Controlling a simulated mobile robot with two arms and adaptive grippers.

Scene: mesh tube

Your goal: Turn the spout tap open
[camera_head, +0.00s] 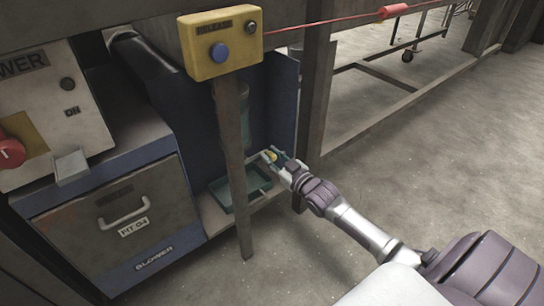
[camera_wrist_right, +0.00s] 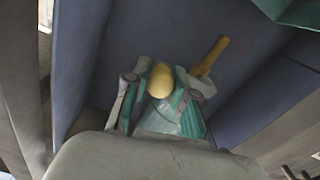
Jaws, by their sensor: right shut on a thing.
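The spout tap shows in the right wrist view as a rounded yellow knob (camera_wrist_right: 160,80) between my fingers. A short yellow bar (camera_wrist_right: 210,56) sticks up and to the right behind the right finger. In the head view a small bit of the tap's yellow (camera_head: 271,157) shows between my fingertips. My right gripper (camera_head: 273,157) reaches in from the lower right at the blue cabinet's opening and is shut on the tap. The fingers hide part of the tap, and I cannot tell how far it is turned. My left gripper is not in view.
A teal tray (camera_head: 222,206) lies on a low shelf below the tap. A post (camera_head: 238,200) carrying a yellow button box (camera_head: 221,42) stands in front. A dark upright (camera_head: 313,90) is right of the opening. The floor (camera_head: 450,160) to the right is clear.

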